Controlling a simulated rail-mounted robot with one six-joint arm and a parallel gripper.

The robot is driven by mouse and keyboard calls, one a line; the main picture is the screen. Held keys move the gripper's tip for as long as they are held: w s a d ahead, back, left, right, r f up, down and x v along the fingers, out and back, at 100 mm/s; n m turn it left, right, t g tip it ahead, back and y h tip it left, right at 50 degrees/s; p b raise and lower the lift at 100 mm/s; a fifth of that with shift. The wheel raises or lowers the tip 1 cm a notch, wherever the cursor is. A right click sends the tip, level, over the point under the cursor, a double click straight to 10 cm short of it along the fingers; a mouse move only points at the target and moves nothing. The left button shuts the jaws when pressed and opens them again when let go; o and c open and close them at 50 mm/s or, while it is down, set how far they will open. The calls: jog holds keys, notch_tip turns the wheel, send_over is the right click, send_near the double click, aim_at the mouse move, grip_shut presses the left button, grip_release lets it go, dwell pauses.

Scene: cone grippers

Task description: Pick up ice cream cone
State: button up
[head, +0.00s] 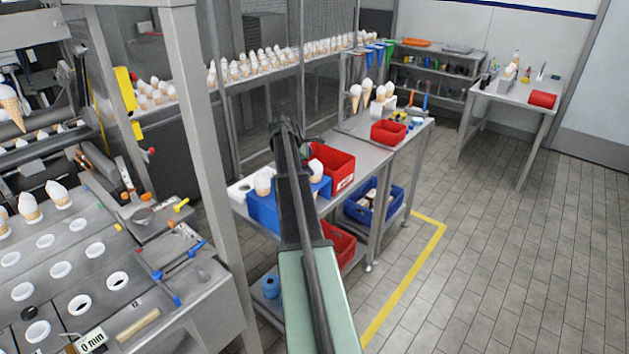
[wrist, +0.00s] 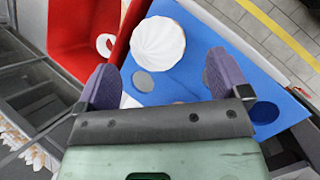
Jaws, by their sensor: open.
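In the wrist view, an ice cream cone (wrist: 157,43) is seen from above as a white swirl, standing in a blue holder (wrist: 205,62). My gripper (wrist: 163,84) is open, its two purple fingers apart with nothing held between them. The cone's swirl lies just beyond the fingertips, toward the top of the picture. Its lower part is hidden. In the head view, the blue holder (head: 262,213) is on a metal table, with one cone (head: 263,182) at the left and another (head: 315,171) at the right. My arm hides the holder's middle and my gripper's fingers.
A red bin (head: 340,172) stands right behind the holder; the wrist view also shows it (wrist: 75,45). Round holes show in the holder. Several cones line a conveyor (head: 290,68) behind. A blue crate (head: 374,212) sits below the table. The floor at right is clear.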

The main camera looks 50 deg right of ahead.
aim_at(315, 180)
jog(key=b+x, duration=0.3)
jog(key=x, duration=0.1)
jog(key=shift+w+f, duration=0.1)
jog(key=shift+f, duration=0.15)
jog(key=shift+d+f, duration=0.2)
jog(key=shift+f, duration=0.05)
jog(key=shift+r, duration=0.25)
jog(key=c, duration=0.8)
jog(key=shift+o, duration=0.2)
jog(key=shift+r, duration=0.15)
